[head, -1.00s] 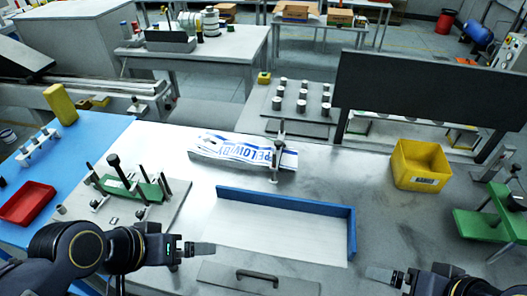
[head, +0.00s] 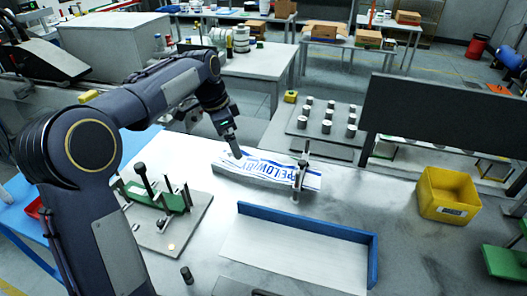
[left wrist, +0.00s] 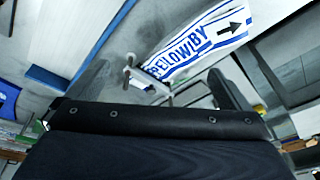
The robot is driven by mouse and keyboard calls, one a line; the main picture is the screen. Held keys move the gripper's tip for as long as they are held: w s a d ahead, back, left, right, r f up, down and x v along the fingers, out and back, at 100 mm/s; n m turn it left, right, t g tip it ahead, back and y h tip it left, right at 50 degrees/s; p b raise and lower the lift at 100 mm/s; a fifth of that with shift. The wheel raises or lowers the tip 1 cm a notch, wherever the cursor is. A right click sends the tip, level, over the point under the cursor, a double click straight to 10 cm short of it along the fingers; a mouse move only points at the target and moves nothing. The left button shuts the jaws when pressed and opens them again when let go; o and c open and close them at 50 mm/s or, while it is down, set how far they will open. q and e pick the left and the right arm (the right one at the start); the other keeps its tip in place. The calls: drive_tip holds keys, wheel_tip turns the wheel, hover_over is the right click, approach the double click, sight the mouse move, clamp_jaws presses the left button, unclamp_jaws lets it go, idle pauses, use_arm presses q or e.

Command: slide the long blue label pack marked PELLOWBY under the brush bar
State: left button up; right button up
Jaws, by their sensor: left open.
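The long label pack (head: 262,168), white with blue lettering and blue stripes, lies flat on the grey table. Its lettering and a black arrow show in the left wrist view (left wrist: 200,42). An upright post with a bar (head: 301,178), seemingly the brush bar, stands across the pack's right part; the right end shows beyond it. My left gripper (head: 238,154) is over the pack's far edge, left of its middle. Its fingers (left wrist: 160,85) are apart with nothing between them; whether they touch the pack is unclear. My right gripper is out of view.
A blue-edged white tray (head: 310,222) is in front of the pack. A fixture plate with a green block (head: 172,202) is at left, partly behind my arm. A yellow bin (head: 447,195) and a dark panel (head: 440,120) are at right. Table between pack and bin is clear.

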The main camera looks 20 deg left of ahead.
use_arm(q)
drive_tip(key=w+d+f+m+g+y, duration=0.15)
drive_tip(key=w+f+m, duration=0.25)
drive_tip(key=w+f, duration=0.4)
drive_tip(key=m, duration=0.3)
hover_over(264, 170)
wheel_tip(264, 170, down, 6)
drive_tip(key=shift+s+a+f, duration=0.15)
drive_tip(key=shift+f, duration=0.1)
drive_tip(key=shift+f+m+g+y, duration=0.25)
drive_tip(key=shift+f+m, duration=0.15)
drive_tip(key=shift+f, duration=0.2)
wheel_tip(264, 170, down, 7)
drive_tip(key=shift+f+p, duration=0.2)
drive_tip(key=shift+p, duration=0.5)
